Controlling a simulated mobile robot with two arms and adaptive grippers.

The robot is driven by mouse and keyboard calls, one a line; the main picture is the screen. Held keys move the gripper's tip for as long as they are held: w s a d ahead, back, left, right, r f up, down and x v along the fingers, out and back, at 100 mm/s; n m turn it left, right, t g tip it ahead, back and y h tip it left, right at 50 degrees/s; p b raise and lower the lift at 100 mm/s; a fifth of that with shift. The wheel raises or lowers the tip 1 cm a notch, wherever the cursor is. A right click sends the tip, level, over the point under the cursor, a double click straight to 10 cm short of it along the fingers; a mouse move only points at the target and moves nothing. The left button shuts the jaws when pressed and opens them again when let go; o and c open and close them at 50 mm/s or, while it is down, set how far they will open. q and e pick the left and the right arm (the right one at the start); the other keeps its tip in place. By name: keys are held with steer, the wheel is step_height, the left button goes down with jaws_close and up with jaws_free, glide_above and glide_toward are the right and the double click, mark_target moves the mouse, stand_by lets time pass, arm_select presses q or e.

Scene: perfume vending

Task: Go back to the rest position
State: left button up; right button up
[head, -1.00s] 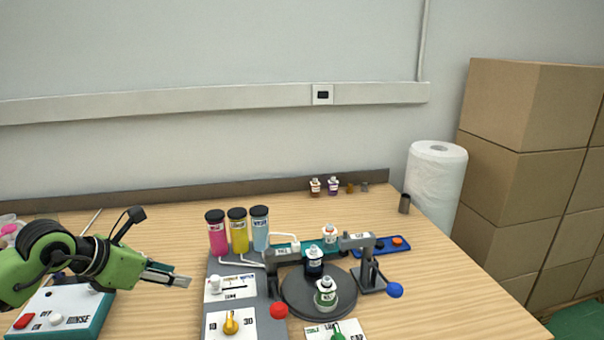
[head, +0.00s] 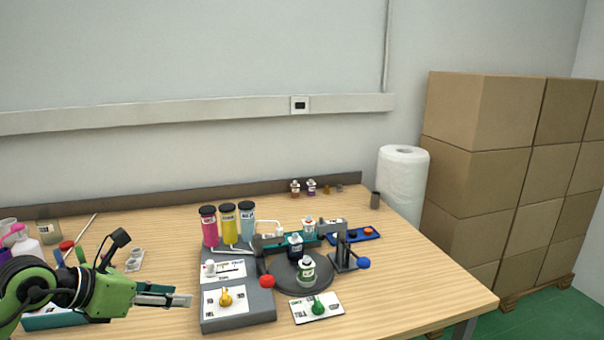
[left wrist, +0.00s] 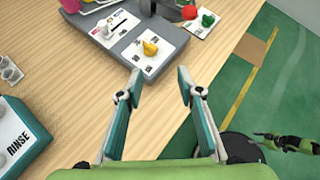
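My left gripper (head: 168,296) is at the lower left of the head view, left of the grey dispenser panel (head: 238,318) and apart from it. In the left wrist view its two fingers (left wrist: 158,88) are spread with nothing between them, over the table's front edge. My right arm (left wrist: 295,142) shows small at the right of the left wrist view, over the floor; its fingers are too small to read.
Cardboard boxes (head: 480,150) stand at right. Green floor (head: 540,315) is clear.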

arm_select(q)
steer(key=s+d+r+n+t+h, duration=0.3)
steer(key=d+r+n+t+h, duration=0.55)
steer(key=d, duration=0.55)
steer(key=a+f+n+t+y, duration=0.45)
steer(key=a+n+y, duration=0.8)
steer(key=n, duration=0.75)
steer(key=s+a+f+n+g+y, duration=0.25)
steer(key=f+n+g+y, duration=0.3)
steer(key=f, duration=0.55)
steer(key=s+d+f+n+g+h, duration=0.15)
steer(key=s+f+n+g, duration=0.4)
steer(key=s+f, duration=0.75)
steer(key=s+d+f+g+h, duration=0.1)
steer(key=s+d+f+g, duration=0.2)
steer(key=s, duration=0.3)
steer(key=s+d+f+g+h, duration=0.1)
steer(key=s+d+f+g, duration=0.25)
steer(key=s, duration=0.35)
step_height(320, 180, down, 27)
steer(key=s+a+g, duration=0.1)
steer(key=s+g, duration=0.1)
steer(key=s+a+f, duration=0.3)
steer(key=s+f, duration=1.3)
steer(key=shift+s+g, duration=0.3)
steer(key=shift+g, duration=0.05)
